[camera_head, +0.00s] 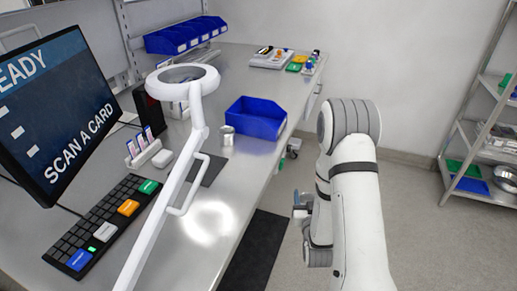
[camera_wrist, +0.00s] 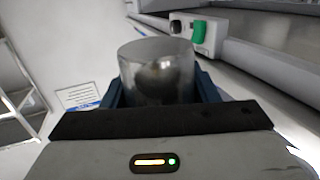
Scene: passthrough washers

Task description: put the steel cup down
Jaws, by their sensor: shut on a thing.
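The steel cup (camera_wrist: 158,70) shows in the wrist view as a shiny grey cylinder with a dark reflection on its side. It sits between the two blue fingers of my gripper (camera_wrist: 158,95), which is shut on it. The cup's lower part is hidden behind the gripper body. In the head view my gripper (camera_head: 302,205) is off the right side of the steel table (camera_head: 215,225), over the floor side. The held cup is hard to make out there. A second small silver cylinder (camera_head: 227,136) stands on the table, left of the blue bin.
A blue bin (camera_head: 256,118) stands near the table's right edge. A white lamp arm (camera_head: 190,160) crosses the table. A keyboard (camera_head: 105,220) and a monitor (camera_head: 50,110) are at the left. The table's front right part is clear. A shelf rack (camera_head: 485,150) stands at the far right.

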